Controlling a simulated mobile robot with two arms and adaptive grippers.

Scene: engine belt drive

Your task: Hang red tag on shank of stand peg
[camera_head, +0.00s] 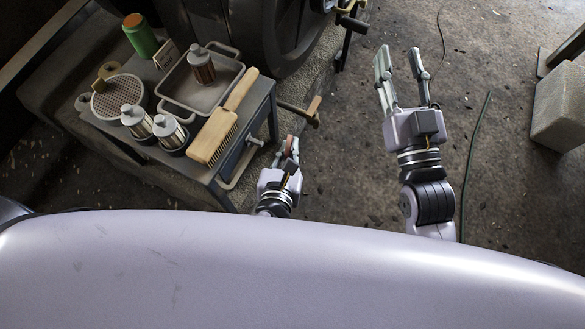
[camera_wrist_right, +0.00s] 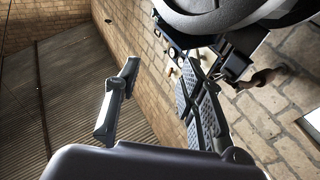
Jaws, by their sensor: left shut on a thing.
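My left gripper (camera_head: 288,147) is shut on a small reddish piece (camera_head: 289,143), which looks like the red tag; the fingers hide most of it. It is beside the right end of the tool table. A brown-tipped peg (camera_head: 313,108) on a dark bar sticks out just above this gripper, apart from it; I cannot tell whether it is the stand peg. A similar peg (camera_head: 352,22) is higher up by the large drum. My right gripper (camera_head: 399,74) is open and empty over the floor; its spread fingers also show in the right wrist view (camera_wrist_right: 160,100).
The tool table (camera_head: 232,185) carries a grey tray (camera_head: 185,98), a brush (camera_head: 222,122), metal canisters (camera_head: 136,121) and a green can (camera_head: 139,36). A large dark drum (camera_head: 265,40) stands behind. A pale block (camera_head: 560,105) is at right. Floor around my right gripper is clear except cables.

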